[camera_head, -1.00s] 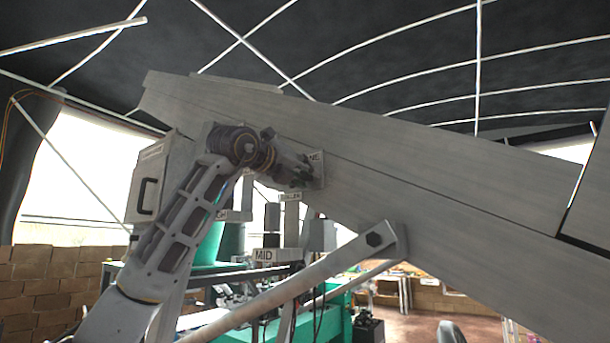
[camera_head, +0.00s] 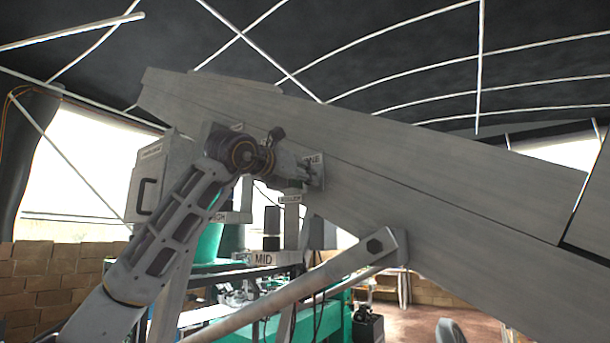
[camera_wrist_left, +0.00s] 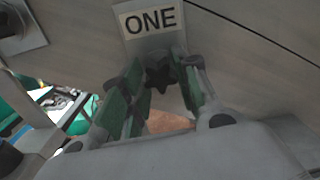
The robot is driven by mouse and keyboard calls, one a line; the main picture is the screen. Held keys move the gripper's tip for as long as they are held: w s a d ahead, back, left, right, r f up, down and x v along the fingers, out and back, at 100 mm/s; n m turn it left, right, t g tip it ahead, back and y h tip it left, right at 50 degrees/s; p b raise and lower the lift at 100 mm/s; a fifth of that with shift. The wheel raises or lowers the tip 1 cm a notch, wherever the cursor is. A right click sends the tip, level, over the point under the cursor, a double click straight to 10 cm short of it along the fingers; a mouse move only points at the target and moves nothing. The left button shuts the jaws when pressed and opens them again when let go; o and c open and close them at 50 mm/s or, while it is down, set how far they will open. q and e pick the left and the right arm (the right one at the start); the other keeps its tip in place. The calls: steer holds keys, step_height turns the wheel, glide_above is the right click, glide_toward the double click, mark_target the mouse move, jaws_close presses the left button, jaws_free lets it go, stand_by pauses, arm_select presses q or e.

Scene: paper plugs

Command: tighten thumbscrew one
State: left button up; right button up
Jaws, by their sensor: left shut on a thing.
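Thumbscrew one is a dark, star-shaped knob (camera_wrist_left: 160,76) on a small plate labelled "ONE" (camera_wrist_left: 150,20), fixed to the large grey slanted beam. In the left wrist view the knob sits between the green-padded fingers of my left gripper (camera_wrist_left: 162,88), which is shut on it. In the head view my left gripper (camera_head: 300,178) reaches the plate (camera_head: 316,168) on the beam (camera_head: 400,185); the knob itself is hidden there. My right gripper is not in view.
A slanted grey strut (camera_head: 320,275) with a hex bolt (camera_head: 374,246) runs below the beam. A grey box (camera_head: 152,182) stands left of my arm.

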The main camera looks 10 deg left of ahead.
arm_select(q)
steer(key=shift+m+p, duration=4.7)
steer(key=shift+m, duration=5.5)
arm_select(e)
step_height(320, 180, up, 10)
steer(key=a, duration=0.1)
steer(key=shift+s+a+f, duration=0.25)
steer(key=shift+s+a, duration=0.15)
arm_select(q)
steer(key=shift+f, duration=0.1)
